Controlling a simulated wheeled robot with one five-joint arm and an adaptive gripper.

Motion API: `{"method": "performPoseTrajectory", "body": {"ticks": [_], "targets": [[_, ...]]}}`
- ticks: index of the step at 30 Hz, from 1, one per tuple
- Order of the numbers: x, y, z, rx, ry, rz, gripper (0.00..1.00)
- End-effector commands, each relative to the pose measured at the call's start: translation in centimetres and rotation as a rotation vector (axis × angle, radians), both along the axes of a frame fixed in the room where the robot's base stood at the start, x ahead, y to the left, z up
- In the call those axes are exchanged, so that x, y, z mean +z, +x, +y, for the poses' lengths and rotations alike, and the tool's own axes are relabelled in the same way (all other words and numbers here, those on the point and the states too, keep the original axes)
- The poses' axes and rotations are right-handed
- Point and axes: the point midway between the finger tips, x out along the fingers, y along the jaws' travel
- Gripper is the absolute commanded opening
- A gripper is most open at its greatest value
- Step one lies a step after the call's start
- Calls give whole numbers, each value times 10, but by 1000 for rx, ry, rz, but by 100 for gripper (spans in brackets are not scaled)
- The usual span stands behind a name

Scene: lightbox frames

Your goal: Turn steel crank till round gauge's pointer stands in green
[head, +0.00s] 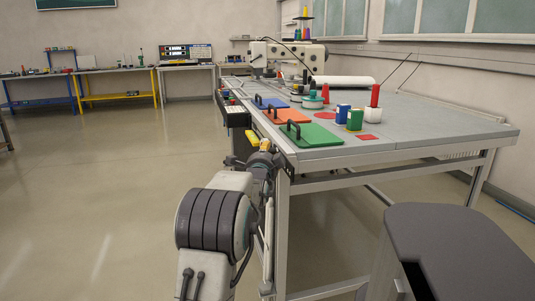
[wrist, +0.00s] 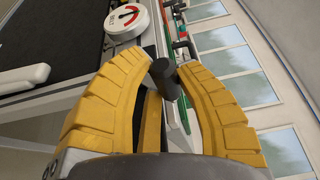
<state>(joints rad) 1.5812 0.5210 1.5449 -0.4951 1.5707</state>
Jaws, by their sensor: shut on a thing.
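My gripper (wrist: 165,62) has its yellow fingers closed around a dark cylindrical handle (wrist: 164,80) in the wrist view. It looks like the crank's grip; the steel crank arm is mostly hidden by the fingers. The round gauge (wrist: 127,18) has a white rim and a pale face with a red band, at the top of the wrist view, just beyond the left finger. Its pointer is small and I cannot tell which zone it stands in. In the head view my gripper (head: 256,141) is at the table's near left edge, and the crank cannot be made out.
The long grey table (head: 440,122) carries green (head: 318,137), orange (head: 287,116) and blue (head: 270,102) plates with black handles, spools and a sewing machine (head: 287,57). A dark grey cabinet (head: 450,235) stands at the near right. Open floor (head: 100,170) lies left.

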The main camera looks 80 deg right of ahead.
Motion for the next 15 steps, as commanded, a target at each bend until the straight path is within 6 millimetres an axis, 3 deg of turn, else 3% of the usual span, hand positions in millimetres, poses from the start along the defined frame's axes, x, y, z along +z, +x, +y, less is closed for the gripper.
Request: {"method": "performPoseTrajectory", "body": {"ticks": [1,2,10,15], "targets": [[0,0,0,0,0,2,0],[0,0,0,0,0,2,32],[0,0,0,0,0,1,57],[0,0,0,0,0,0,58]]}}
